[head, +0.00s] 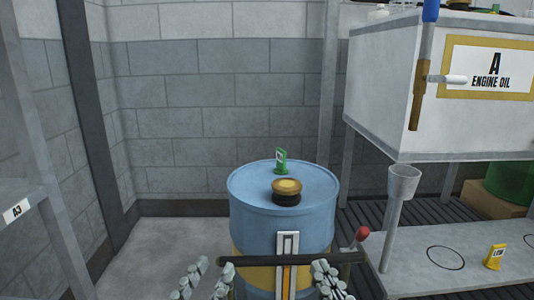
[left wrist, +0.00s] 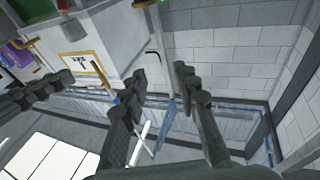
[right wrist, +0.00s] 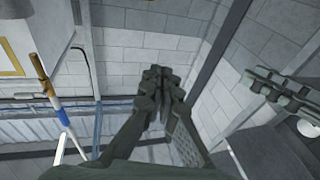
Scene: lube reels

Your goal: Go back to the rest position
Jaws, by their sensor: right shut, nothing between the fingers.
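My left gripper (head: 205,278) is low in the head view, in front of the blue drum's left side. In the left wrist view its two fingers (left wrist: 165,90) stand apart with nothing between them. My right gripper (head: 328,280) is at the bottom of the head view, in front of the drum's right side. In the right wrist view its fingers (right wrist: 160,95) are together and hold nothing. The blue drum (head: 282,222) has a yellow band, a brass-coloured cap (head: 287,187) and a green tag (head: 281,160) on top. A dark crossbar (head: 290,259) with an upright plate stands before it.
A white tank (head: 400,90) labelled "A ENGINE OIL" hangs over the right side. A shelf (head: 25,190) marked "A3" is at the left. Bare floor lies left of the drum.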

